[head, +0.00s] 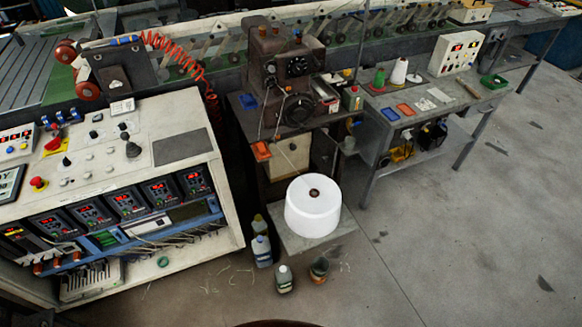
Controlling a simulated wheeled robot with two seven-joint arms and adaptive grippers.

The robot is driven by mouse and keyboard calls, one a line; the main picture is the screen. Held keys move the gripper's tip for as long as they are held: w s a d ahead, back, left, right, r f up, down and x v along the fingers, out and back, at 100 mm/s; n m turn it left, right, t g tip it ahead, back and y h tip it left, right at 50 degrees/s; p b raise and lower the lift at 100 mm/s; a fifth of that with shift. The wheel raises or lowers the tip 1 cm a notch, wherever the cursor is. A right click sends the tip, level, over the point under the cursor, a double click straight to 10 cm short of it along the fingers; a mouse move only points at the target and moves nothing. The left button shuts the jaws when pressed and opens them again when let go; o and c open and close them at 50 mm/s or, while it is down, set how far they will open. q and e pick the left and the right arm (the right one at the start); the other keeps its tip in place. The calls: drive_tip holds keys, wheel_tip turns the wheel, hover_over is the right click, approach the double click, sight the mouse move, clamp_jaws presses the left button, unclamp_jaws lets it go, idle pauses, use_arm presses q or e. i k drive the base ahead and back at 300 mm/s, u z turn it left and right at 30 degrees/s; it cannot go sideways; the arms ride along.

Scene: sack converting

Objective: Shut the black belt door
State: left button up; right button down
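I cannot pick out a black belt door with certainty in the head view. A dark brown machine (285,68) with a dial and a round handwheel stands on a dark stand at the upper middle. Its front shows no panel that is clearly open or shut. A large white thread spool (313,206) sits on a low plate below it. Neither of my grippers is in view.
A cream control console (120,160) with red displays stands at the left. A grey workbench (430,95) with thread cones and a switch box (456,53) stands at the right. Several bottles (284,279) stand on the floor.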

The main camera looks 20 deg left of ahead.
sight(324, 147)
drive_tip(key=u, duration=0.7)
drive_tip(key=i, duration=0.5)
